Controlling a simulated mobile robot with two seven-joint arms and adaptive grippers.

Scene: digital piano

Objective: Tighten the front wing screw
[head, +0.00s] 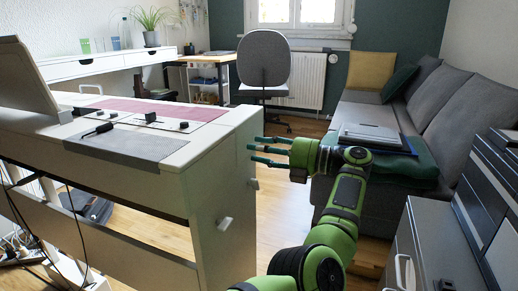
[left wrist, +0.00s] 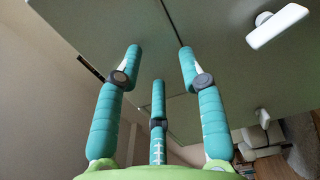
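Two white wing screws stick out of the end panel of the white digital piano (head: 205,180). One wing screw (head: 225,223) is lower and nearer to me, the other (head: 253,184) is at the panel's far edge. My left gripper (head: 257,148) is beside the upper part of this panel, above both screws, with its teal fingers pointing at it. In the left wrist view the three fingers (left wrist: 160,62) are spread and empty. A large wing screw (left wrist: 277,26) shows at the upper right, apart from the fingers, and a smaller one (left wrist: 263,118) lower right. My right gripper is not in view.
A grey mat (head: 125,142) with small dark items lies on the piano top. A grey sofa (head: 430,110) holds a stack of books (head: 370,135) behind my arm. A grey drawer cabinet (head: 430,240) is at the right. Wooden floor (head: 275,215) is clear beside the panel.

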